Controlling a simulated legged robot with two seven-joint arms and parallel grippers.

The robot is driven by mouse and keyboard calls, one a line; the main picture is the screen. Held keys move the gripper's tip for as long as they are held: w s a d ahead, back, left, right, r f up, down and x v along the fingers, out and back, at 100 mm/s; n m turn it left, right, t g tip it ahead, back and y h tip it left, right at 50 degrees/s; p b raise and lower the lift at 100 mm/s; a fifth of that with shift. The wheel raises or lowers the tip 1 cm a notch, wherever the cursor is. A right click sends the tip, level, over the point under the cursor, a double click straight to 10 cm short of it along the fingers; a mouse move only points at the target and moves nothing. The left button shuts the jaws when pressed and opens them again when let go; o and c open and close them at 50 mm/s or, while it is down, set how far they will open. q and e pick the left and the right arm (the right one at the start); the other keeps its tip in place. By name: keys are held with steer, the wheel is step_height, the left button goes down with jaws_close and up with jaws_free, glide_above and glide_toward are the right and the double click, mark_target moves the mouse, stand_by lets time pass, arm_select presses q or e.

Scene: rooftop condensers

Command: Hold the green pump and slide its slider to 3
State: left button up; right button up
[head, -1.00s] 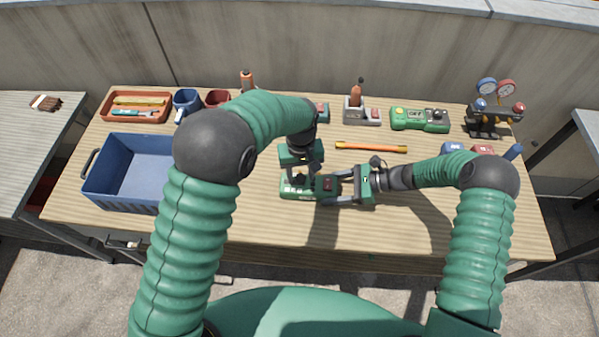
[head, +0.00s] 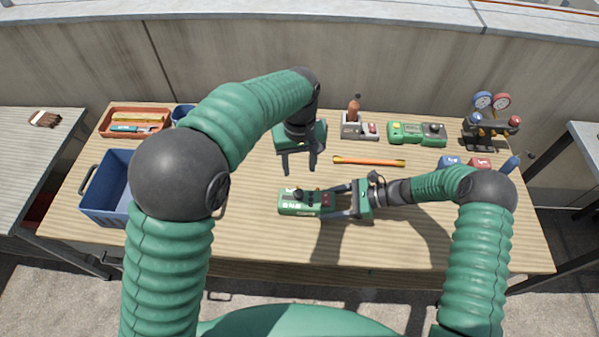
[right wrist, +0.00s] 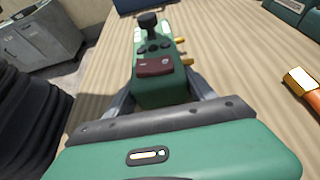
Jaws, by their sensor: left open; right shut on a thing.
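The green pump (head: 302,203) lies on the wooden table in front of me, its long side running left to right in the head view. It has a black knob and a dark red part on top. My right gripper (head: 333,202) is shut on its right end. In the right wrist view the pump (right wrist: 158,85) sits between the fingers, with the black knob at its far end and brass fittings on its right side. The slider's number cannot be read. My left gripper (head: 300,169) is open and empty, above and behind the pump, apart from it.
A blue bin (head: 110,205) stands at the left, partly behind my left arm. An orange-handled bar (head: 368,162) lies behind the pump. Another green device (head: 416,133), a gauge manifold (head: 491,130) and an orange tray (head: 136,120) stand along the back. The front middle is clear.

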steer(key=o, duration=1.3)
steer(key=shift+o, duration=0.5)
steer(key=shift+o, duration=0.9)
steer(key=shift+p+v, duration=0.85)
steer(key=shift+v, duration=3.7)
